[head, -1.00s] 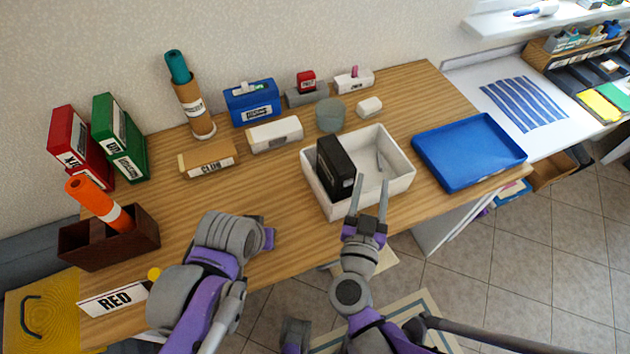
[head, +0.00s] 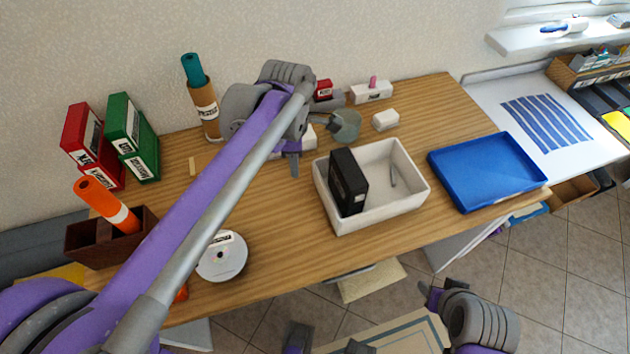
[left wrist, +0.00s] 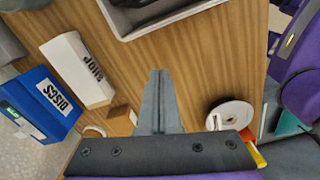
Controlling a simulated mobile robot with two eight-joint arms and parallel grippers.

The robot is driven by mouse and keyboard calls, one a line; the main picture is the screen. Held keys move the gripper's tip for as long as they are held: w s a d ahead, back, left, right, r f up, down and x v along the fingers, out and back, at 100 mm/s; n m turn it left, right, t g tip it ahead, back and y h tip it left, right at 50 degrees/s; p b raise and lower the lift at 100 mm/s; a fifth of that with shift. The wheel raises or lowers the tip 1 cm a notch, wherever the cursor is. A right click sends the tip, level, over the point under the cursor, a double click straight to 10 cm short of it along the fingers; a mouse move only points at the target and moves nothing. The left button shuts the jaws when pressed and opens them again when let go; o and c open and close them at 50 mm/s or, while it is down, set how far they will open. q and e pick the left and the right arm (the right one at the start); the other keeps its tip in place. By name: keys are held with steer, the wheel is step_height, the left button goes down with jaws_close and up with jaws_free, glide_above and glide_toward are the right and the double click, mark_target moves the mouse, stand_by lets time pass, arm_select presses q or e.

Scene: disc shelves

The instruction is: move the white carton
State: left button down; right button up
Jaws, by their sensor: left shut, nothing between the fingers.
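The white carton (head: 308,138) lies on the wooden table, mostly hidden behind my left arm in the head view. In the left wrist view the white carton (left wrist: 75,70) lies flat, its printed word reading SHOP. My left gripper (head: 294,165) is above the table beside the carton's near right side, fingers pointing down. In the left wrist view its fingers (left wrist: 160,85) are together with nothing between them, to the right of the carton and apart from it.
A white bin (head: 410,203) holding a black box (head: 348,182) stands right of my left gripper. A blue tray (head: 485,170) is further right. A white disc stack (head: 222,257) lies near the front edge. A blue box (left wrist: 38,105) stands beside the carton. Bare table lies between.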

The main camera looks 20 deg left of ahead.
mark_target(313, 196)
arm_select(q)
step_height(313, 196, down, 9)
steer(key=shift+f+b, duration=0.1)
steer(key=shift+b, duration=0.5)
steer(key=d, duration=0.2)
steer(key=w, duration=0.1)
steer(key=shift+d+f, duration=0.3)
steer(key=shift+d, duration=0.1)
steer(key=shift+w+d, duration=0.25)
steer(key=shift+d, duration=0.2)
arm_select(e)
steer(key=shift+s+d+f, duration=0.3)
steer(key=shift+s+f, duration=0.2)
steer(key=shift+f, duration=0.1)
arm_select(q)
steer(key=w+d, duration=0.1)
steer(key=d, duration=0.1)
steer(key=w+d, duration=0.1)
steer(key=d, duration=0.2)
steer(key=w+d, duration=0.1)
steer(key=d, duration=0.1)
steer(key=shift+w+d, duration=0.1)
steer(key=shift+d, duration=0.1)
arm_select(e)
steer(key=shift+r, duration=0.25)
arm_select(q)
steer(key=shift+a, duration=0.1)
